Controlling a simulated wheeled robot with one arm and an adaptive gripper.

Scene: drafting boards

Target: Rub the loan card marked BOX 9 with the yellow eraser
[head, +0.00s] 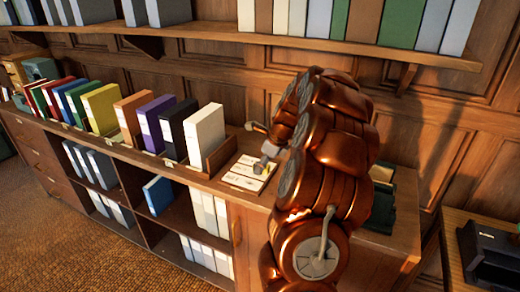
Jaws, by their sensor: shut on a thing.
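Several white cards (241,181) lie close together on the wooden counter top, right of the white binder. Their print is too small to read, so I cannot tell which is marked BOX 9. My gripper (262,161) reaches down from the right over the cards, its tip low at their right part. It is shut on a small yellowish piece, the yellow eraser (258,169), mostly hidden by the fingers. The eraser appears at or just above a card; I cannot tell whether it touches. My arm hides the counter to the right.
A row of coloured binders (153,124) in wooden holders stands left of the cards, the white binder (205,138) nearest. A shelf (215,31) with more binders runs above. A dark green box (382,200) stands right of my arm. A black device (489,254) sits at lower right.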

